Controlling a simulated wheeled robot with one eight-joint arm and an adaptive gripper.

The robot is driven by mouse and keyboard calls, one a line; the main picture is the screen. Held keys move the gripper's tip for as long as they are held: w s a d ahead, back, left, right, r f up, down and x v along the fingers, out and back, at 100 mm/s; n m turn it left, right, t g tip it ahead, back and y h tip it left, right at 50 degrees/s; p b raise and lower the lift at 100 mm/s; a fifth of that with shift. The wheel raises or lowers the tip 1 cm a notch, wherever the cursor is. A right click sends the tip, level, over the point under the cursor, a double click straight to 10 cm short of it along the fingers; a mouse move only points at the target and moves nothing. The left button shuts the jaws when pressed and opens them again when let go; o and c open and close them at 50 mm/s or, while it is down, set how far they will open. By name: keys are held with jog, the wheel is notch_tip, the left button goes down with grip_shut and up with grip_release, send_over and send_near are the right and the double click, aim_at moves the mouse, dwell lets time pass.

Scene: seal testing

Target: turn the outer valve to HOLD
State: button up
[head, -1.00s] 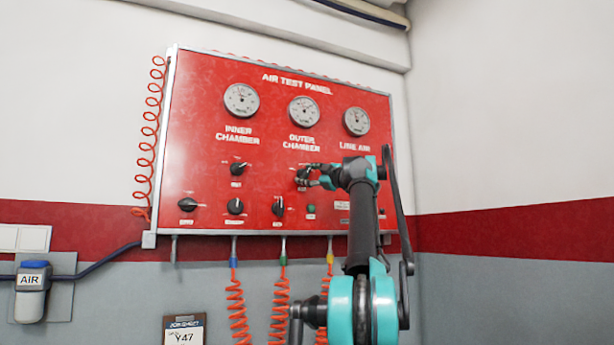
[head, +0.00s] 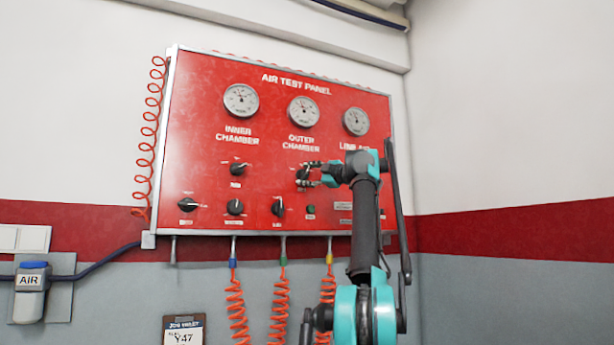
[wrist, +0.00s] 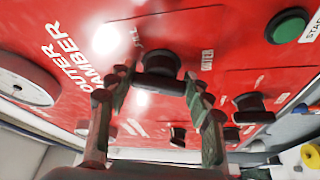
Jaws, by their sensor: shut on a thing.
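The red air test panel (head: 215,80) hangs on the wall. The outer valve is a black knob (head: 301,174) below the OUTER CHAMBER gauge (head: 304,111), partly hidden by my gripper (head: 312,174) in the head view. In the wrist view the black knob (wrist: 160,64) sits between the tips of my two fingers (wrist: 157,78). My gripper is shut on this knob. The small lettering around the knob is too blurred to read, so I cannot tell its setting.
The inner chamber's knob (head: 238,169) is to the left. Several more black knobs, such as this one (head: 235,207), line the lower panel. A dark green button (head: 311,210) is just below my gripper. Orange coiled hoses (head: 236,300) hang underneath.

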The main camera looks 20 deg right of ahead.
jog(key=o, duration=1.2)
jog(key=shift+c, duration=0.2)
jog(key=shift+s, duration=0.1)
jog(key=v, duration=1.2)
jog(key=shift+f, duration=0.1)
jog(key=shift+c, duration=0.3)
